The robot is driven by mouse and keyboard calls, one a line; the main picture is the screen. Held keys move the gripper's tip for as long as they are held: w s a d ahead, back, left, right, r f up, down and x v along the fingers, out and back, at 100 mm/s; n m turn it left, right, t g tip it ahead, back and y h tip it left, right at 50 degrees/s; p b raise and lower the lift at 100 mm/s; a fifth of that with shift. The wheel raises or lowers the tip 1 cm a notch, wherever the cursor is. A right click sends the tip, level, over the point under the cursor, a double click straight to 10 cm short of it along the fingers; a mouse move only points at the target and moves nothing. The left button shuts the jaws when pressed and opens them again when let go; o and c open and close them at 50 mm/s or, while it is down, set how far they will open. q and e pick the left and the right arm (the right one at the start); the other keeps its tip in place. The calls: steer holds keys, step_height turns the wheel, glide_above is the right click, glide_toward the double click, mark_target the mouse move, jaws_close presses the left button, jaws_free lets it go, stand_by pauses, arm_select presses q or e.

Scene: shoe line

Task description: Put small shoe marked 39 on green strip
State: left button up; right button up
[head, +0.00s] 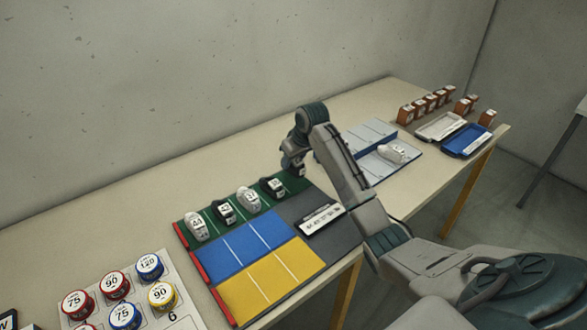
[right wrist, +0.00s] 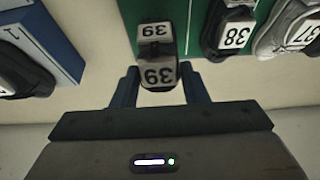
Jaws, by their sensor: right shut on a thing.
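The small dark shoe marked 39 (right wrist: 158,72) is between the fingers of my right gripper (right wrist: 160,92), which is shut on it. In the right wrist view the shoe overlaps the near end of the green strip (right wrist: 192,12); I cannot tell whether it touches the strip. In the head view my right gripper (head: 293,167) is at the right end of the green strip (head: 298,184), and the held shoe is mostly hidden there. A black shoe marked 38 (right wrist: 232,32) and a grey shoe marked 37 (right wrist: 296,30) stand beside it. My left gripper is not in view.
A white shoe (head: 196,228) and a black shoe (head: 224,211) stand farther left on the strip. Blue (head: 252,248) and yellow (head: 270,280) strips lie in front. A grey rack (head: 372,134) with a white shoe (head: 392,153) is at right. Round tins (head: 115,284) fill the lower left.

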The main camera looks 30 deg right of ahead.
steer(key=shift+f, duration=0.4)
step_height(320, 180, down, 3)
steer(key=shift+f+p, duration=0.1)
steer(key=shift+p, duration=0.25)
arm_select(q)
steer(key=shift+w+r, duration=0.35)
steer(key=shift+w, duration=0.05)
arm_select(e)
steer(key=shift+w+f, duration=0.1)
steer(key=shift+f, duration=0.05)
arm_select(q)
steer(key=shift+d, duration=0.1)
arm_select(e)
steer(key=o, duration=1)
steer(key=shift+f, duration=0.1)
arm_select(q)
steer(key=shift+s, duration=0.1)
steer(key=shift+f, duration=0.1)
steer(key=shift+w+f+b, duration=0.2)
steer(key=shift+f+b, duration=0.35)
steer(key=shift+b, duration=0.15)
arm_select(e)
steer(key=v, duration=1.2)
